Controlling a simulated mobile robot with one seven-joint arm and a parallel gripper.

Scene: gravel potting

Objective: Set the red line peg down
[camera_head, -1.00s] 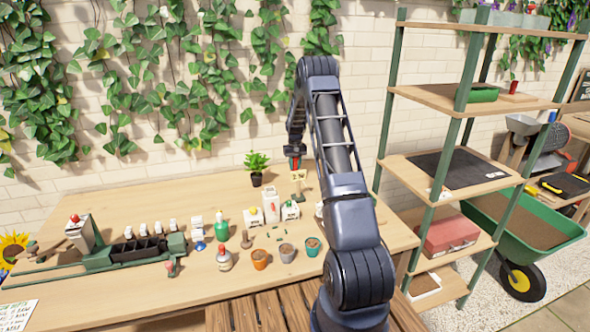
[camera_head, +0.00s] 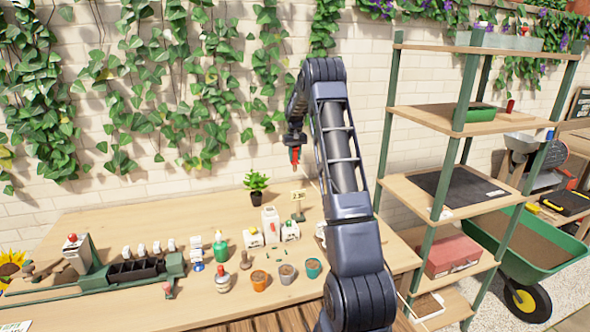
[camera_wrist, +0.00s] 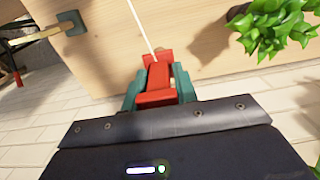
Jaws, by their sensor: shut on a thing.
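The red line peg (camera_wrist: 158,82) is clamped between the green fingers of my gripper (camera_wrist: 160,88) in the wrist view. A thin pale line runs from the peg toward the top of that view. In the head view my gripper (camera_head: 294,155), with red at its tip, hangs in front of the brick wall. It appears above the back of the wooden bench (camera_head: 130,212), up and right of the potted plant. Whether the peg touches anything is not clear.
The green potted plant (camera_head: 256,183) stands near the bench's back edge and also shows in the wrist view (camera_wrist: 270,27). A small sign (camera_head: 298,200) stands right of it. Pots and bottles stand farther forward. Shelves (camera_head: 450,120) rise to the right.

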